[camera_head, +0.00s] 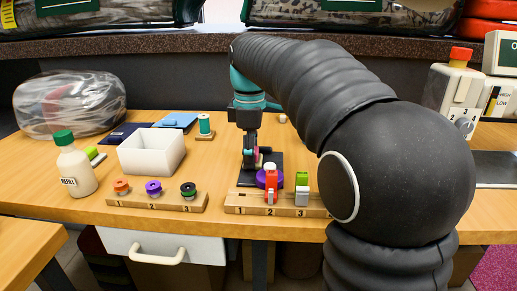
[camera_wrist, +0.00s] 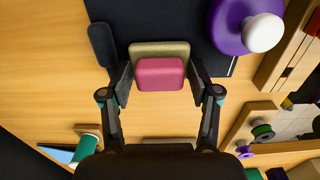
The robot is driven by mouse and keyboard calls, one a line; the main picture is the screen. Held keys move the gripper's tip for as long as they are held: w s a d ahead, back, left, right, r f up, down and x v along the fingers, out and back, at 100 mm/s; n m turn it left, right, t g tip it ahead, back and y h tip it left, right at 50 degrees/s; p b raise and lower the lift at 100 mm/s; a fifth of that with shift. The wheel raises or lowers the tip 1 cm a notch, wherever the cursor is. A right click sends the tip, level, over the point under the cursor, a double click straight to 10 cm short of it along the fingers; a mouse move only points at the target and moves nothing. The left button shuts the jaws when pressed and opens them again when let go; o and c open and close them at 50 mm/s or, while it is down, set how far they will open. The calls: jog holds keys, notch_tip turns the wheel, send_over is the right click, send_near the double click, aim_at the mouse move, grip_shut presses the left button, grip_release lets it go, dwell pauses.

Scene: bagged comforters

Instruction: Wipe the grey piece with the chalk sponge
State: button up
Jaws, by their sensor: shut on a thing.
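My gripper (camera_wrist: 160,80) is shut on a block with a pink face and a tan-olive layer, which looks like the chalk sponge (camera_wrist: 160,72). The two fingers press its left and right sides. In the head view my gripper (camera_head: 250,160) points down over the back left part of a dark mat (camera_head: 277,160), and only a bit of pink shows between the fingers. A dark grey rounded bar (camera_wrist: 102,44) lies left of the sponge in the wrist view, at the mat's edge; I cannot tell if it is the grey piece. Contact under the sponge is hidden.
A purple disc with a white knob (camera_wrist: 232,25) sits close right of the sponge. Numbered wooden racks (camera_head: 157,202) line the front edge, one holding red and green pieces (camera_head: 271,185). A white bin (camera_head: 152,152), refill bottle (camera_head: 75,168) and teal spool (camera_head: 204,125) stand left.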

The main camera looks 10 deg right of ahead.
jog(key=shift+a, duration=0.2)
jog(key=shift+s+d, duration=0.2)
jog(key=shift+d, duration=0.5)
jog(key=shift+s+d, duration=0.2)
jog(key=shift+d, duration=0.5)
jog(key=shift+d+r+p, duration=0.1)
jog(key=shift+d+p, duration=0.05)
jog(key=shift+p, duration=0.15)
jog(key=shift+w+a, duration=0.25)
jog(key=shift+a, duration=0.55)
jog(key=shift+w+a, duration=0.2)
jog(key=shift+a, duration=0.55)
